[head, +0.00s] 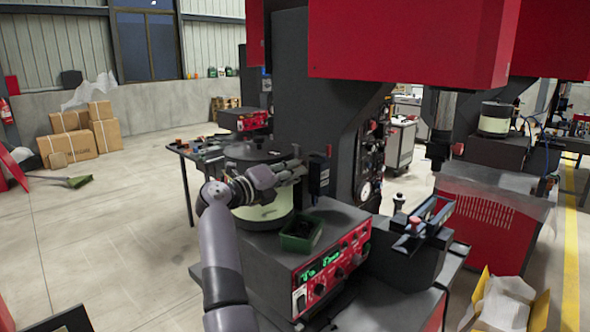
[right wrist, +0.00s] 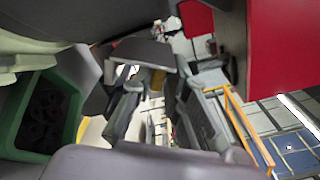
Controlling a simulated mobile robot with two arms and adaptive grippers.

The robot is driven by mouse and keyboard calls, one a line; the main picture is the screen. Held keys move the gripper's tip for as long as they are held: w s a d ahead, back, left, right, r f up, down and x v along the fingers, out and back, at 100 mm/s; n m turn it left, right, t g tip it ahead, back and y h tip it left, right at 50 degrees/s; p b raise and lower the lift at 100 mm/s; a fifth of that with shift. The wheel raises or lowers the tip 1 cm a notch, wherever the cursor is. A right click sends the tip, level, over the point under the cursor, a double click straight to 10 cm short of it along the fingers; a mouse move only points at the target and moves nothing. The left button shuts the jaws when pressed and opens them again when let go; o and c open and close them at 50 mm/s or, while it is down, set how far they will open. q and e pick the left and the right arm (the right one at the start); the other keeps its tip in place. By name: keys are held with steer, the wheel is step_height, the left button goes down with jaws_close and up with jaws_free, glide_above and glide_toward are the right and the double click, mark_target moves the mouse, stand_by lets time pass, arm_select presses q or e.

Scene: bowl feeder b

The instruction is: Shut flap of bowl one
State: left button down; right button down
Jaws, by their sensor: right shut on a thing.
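Bowl one (head: 265,213) is a pale round bowl feeder on a dark control box, left of the middle in the head view. Its dark top with the flap (head: 254,153) lies above the pale side, partly hidden by my right arm. My right gripper (head: 293,171) is at the bowl's right rim, shut on what looks like the flap's edge. In the right wrist view the fingers (right wrist: 138,95) close near a dark plate; the exact contact is hard to make out. The bowl's pale underside (right wrist: 30,62) shows at the upper left. My left gripper is out of view.
A green bin (head: 301,234) with dark parts stands right of the bowl, on the box with the red display panel (head: 335,267). A dark press column (head: 330,110) rises close behind. A dark fixture (head: 420,235) stands to the right. Floor at left is open.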

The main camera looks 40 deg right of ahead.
steer(key=shift+w+a+f+n+p, duration=0.1)
steer(key=shift+w+n+p, duration=0.3)
steer(key=shift+n, duration=0.35)
steer(key=shift+w+f+n+p, duration=0.1)
steer(key=shift+w+n+p, duration=0.1)
steer(key=shift+n+p, duration=0.45)
steer(key=shift+w+a+f+n+p, duration=0.1)
steer(key=shift+w+n+p, duration=0.2)
steer(key=shift+n, duration=0.6)
steer(key=c, duration=2)
jaws_free()
steer(key=o, duration=0.3)
steer(key=shift+r, duration=0.15)
steer(key=shift+a, duration=0.25)
steer(key=a, duration=0.7)
steer(key=shift+s, duration=0.3)
steer(key=shift+o, duration=0.5)
